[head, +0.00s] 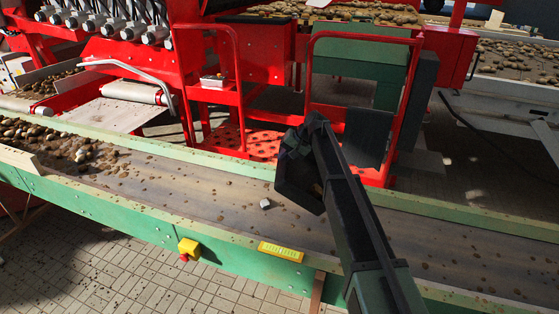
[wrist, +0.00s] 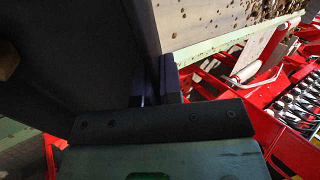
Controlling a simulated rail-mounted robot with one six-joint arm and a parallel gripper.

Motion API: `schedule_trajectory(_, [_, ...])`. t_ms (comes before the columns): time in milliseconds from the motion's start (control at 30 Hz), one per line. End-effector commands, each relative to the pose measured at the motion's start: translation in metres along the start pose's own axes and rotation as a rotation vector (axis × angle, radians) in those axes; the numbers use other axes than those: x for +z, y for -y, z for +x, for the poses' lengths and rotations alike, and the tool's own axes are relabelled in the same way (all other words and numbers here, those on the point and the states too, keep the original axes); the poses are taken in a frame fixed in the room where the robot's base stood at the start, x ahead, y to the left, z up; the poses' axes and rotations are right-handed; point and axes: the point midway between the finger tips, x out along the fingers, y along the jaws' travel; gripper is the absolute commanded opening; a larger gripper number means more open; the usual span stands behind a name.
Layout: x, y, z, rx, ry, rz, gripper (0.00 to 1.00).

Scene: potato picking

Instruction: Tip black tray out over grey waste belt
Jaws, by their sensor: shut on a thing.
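The black tray (head: 298,183) hangs steeply tilted above the grey-brown belt (head: 200,192) in the head view. My gripper (head: 300,140) is shut on the tray at its upper side. In the wrist view the tray (wrist: 75,50) fills the left, with its wall between the fingers of my gripper (wrist: 158,88). A brown lump (wrist: 8,60), perhaps a potato, shows at the left edge against the tray. Most of the tray's inside is hidden in the head view.
A pale lump (head: 265,203) lies on the belt below and left of the tray. A heap of potatoes and clods (head: 70,145) lies at the belt's left. Red rails (head: 362,40) stand behind the belt. A yellow and red stop button (head: 188,248) sits on the green front side.

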Motion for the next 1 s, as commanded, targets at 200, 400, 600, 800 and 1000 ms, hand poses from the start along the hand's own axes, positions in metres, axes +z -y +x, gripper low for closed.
schedule_trajectory(200, [0.0,-0.004,-0.025,-0.149,-0.002,0.002,0.0])
schedule_trajectory(400, [0.0,-0.013,-0.046,-0.287,-0.001,0.003,0.0])
schedule_trajectory(600, [0.0,-0.025,-0.065,-0.422,-0.001,0.002,0.0])
schedule_trajectory(800, [-0.001,-0.04,-0.082,-0.552,-0.001,0.002,0.0])
schedule_trajectory(1000, [-0.001,-0.058,-0.098,-0.679,-0.002,0.002,0.0])
